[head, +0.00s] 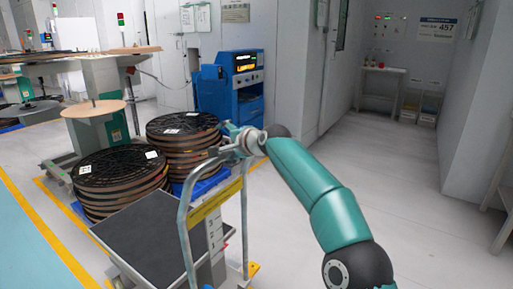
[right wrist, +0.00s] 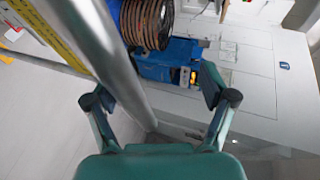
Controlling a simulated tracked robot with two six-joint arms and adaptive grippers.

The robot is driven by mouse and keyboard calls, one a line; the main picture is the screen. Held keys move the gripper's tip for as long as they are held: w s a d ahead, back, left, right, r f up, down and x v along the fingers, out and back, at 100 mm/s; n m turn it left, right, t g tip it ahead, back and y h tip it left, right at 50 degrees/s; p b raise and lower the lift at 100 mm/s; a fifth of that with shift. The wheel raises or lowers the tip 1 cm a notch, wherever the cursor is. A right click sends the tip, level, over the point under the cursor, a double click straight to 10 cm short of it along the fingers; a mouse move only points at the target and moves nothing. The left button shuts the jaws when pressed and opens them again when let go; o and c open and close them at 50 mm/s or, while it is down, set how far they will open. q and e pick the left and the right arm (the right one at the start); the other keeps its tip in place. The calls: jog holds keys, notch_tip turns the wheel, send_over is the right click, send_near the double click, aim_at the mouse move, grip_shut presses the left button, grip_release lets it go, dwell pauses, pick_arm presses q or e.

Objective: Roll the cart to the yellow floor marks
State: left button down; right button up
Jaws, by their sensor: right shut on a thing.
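The cart has a dark flat deck (head: 152,238) and a grey tubular handle (head: 184,222) with a yellow label strip across it. My right gripper (head: 238,141) is shut on the top of the handle at its right corner. In the right wrist view the handle tube (right wrist: 118,62) passes between the fingers of the right gripper (right wrist: 157,92). A yellow floor mark (head: 253,269) shows just right of the cart's base, partly hidden by it. Another yellow floor line (head: 50,236) runs along the left side. My left gripper is in neither view.
Stacks of dark reels (head: 118,182) stand on blue pallets behind the cart. A blue cabinet (head: 230,88) stands beyond them. A pedestal with a round tan top (head: 94,109) is at the left. Clear grey floor (head: 400,175) lies to the right, toward a wall and shelf.

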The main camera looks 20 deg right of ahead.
jog(key=r, duration=0.1)
jog(key=s+r+b, duration=0.1)
jog(key=r, duration=0.1)
jog(key=shift+s+d+r+t+b, duration=0.15)
jog(key=shift+s+t+b, duration=0.2)
jog(key=shift+t, duration=0.05)
jog(key=shift+c, duration=0.4)
jog(key=shift+s+d+r+b, duration=0.15)
jog(key=shift+s+b, duration=0.4)
jog(key=shift+s, duration=0.05)
jog(key=f+b+v, duration=0.2)
jog(key=b+v, duration=0.7)
jog(key=v, duration=0.7)
jog(key=shift+s+a+b, duration=0.3)
jog(key=shift+s, duration=0.15)
